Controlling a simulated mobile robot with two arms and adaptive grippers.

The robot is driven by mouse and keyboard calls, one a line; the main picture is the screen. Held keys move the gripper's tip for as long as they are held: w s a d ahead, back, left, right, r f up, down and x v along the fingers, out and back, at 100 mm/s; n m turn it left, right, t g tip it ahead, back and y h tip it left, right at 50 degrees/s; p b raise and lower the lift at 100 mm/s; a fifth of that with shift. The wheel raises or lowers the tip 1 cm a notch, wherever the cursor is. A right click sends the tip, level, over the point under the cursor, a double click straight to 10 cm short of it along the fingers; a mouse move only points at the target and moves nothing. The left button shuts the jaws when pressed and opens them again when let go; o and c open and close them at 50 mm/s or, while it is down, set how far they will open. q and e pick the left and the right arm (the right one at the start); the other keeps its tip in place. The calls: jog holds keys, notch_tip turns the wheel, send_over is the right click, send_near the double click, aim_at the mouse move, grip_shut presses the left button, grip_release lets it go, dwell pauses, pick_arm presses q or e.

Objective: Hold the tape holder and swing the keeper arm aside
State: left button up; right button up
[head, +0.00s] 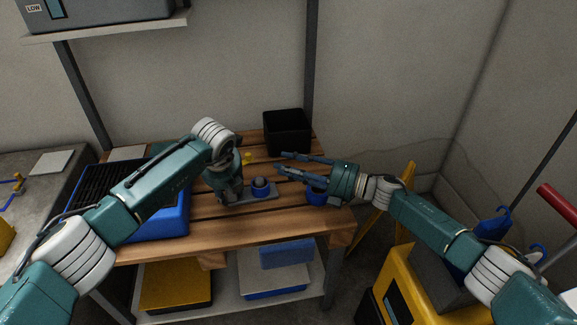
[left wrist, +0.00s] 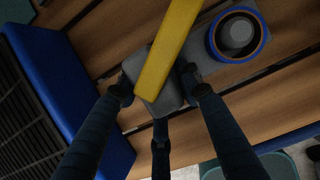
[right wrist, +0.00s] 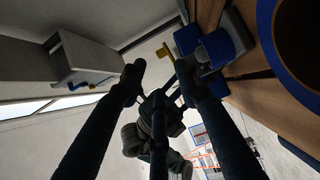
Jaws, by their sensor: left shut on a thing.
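The tape holder (head: 265,192) is a grey plate on the slatted bench with a blue-rimmed tape roll (head: 260,186) on it; the roll also shows in the left wrist view (left wrist: 237,34). My left gripper (head: 232,197) is shut on the holder's grey end block (left wrist: 150,88). A yellow bar, apparently the keeper arm (left wrist: 170,42), reaches over that block beside the roll. Its yellow end shows in the right wrist view (right wrist: 164,53) beyond my right fingers. My right gripper (head: 280,163) is open and empty, fingers spread, above and right of the roll, apart from the bar.
A blue tray (head: 172,222) with a black rack stands at the bench's left. A black bin (head: 288,133) stands at the back right. A blue round thing (head: 316,196) sits under my right gripper. Boxes lie on the lower shelf (head: 229,300). Bare slats lie in front.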

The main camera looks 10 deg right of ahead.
jog(key=shift+s+a+f, duration=0.1)
jog(key=shift+s+a, duration=0.05)
jog(key=c, duration=0.7)
jog(key=s+a+t, duration=0.1)
jog(key=s+a+m+t+h, duration=0.1)
jog(key=shift+a+f+m, duration=0.3)
jog(key=shift+a+f, duration=0.05)
jog(key=shift+f, duration=0.05)
grip_shut()
jog(key=w+a+m+t+h, duration=0.2)
jog(key=w+a+h, duration=0.1)
jog(key=a, duration=0.3)
jog(key=shift+w+a+r+m+t+h, duration=0.3)
jog(key=shift+w+a+m+t+h, duration=0.1)
jog(key=shift+w, duration=0.25)
